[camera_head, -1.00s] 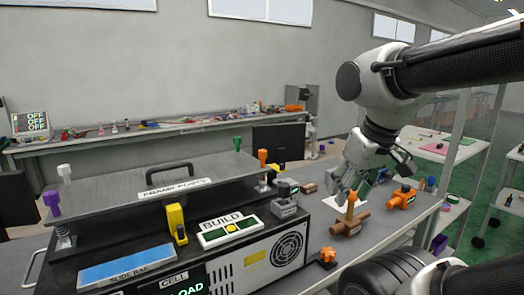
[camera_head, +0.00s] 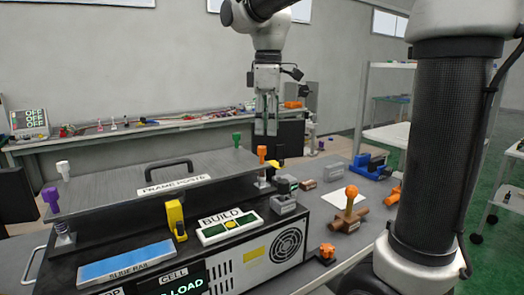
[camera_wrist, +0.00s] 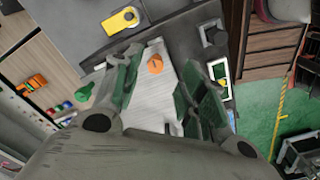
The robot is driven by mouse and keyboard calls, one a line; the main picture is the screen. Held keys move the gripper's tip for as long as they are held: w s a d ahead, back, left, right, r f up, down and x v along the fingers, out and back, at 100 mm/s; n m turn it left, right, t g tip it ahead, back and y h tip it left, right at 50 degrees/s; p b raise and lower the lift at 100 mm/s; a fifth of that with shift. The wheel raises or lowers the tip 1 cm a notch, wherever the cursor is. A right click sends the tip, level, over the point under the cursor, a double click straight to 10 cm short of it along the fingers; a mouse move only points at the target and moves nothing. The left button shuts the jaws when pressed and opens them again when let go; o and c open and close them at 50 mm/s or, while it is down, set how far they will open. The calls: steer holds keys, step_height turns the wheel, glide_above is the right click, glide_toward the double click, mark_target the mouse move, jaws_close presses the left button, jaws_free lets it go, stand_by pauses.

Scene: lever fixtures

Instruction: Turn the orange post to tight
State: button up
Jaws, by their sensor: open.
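The orange post (camera_head: 262,154) stands upright at the right corner of the grey plate (camera_head: 110,190) labelled FRAME POSTS. Its orange cap also shows in the wrist view (camera_wrist: 154,64), between my fingers as seen from above. My gripper (camera_head: 266,131) points down above the orange post, with its fingers apart and empty. In the wrist view my gripper (camera_wrist: 163,60) frames the cap, and a gap in height remains in the head view.
A green post (camera_head: 237,142), a white post (camera_head: 63,170) and a purple post (camera_head: 51,200) stand at the plate's other corners. A black handle (camera_head: 168,166) rises from the plate. A yellow upright block (camera_head: 175,219) and the BUILD panel (camera_head: 228,228) lie in front.

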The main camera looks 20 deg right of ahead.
mark_target(262, 147)
steer(key=shift+w+a+n, duration=0.3)
steer(key=shift+w+a, duration=0.15)
steer(key=shift+w+a+f, duration=0.1)
steer(key=shift+f, duration=0.1)
step_height(262, 147, down, 7)
steer(key=shift+f, duration=0.15)
jaws_close()
